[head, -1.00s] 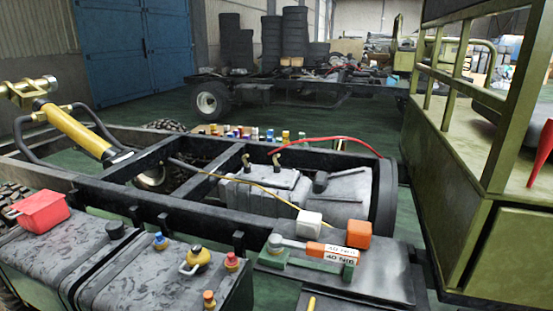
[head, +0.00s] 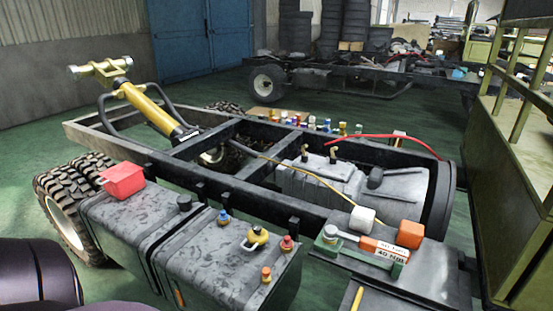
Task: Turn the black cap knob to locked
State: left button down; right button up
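The black cap knob (head: 184,202) is a small dark round cap standing on top of a scuffed grey tank (head: 130,212) in the head view. It is too small for me to read a mark or tell how it is turned. Neither of my grippers is in view, and nothing touches the cap. A dark rounded shape, which may be part of my arm, fills the lower left corner.
A red box (head: 122,180) sits left of the cap. Blue, yellow, red and orange fittings stand on the neighbouring tank (head: 214,262). An orange-handled tool (head: 383,250) lies on a green holder at right. The chassis rail (head: 230,189) runs behind the tanks.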

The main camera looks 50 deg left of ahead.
aim_at(257, 229)
jog(key=j+u, duration=0.15)
jog(key=u, duration=1.4)
jog(key=i+l, duration=0.05)
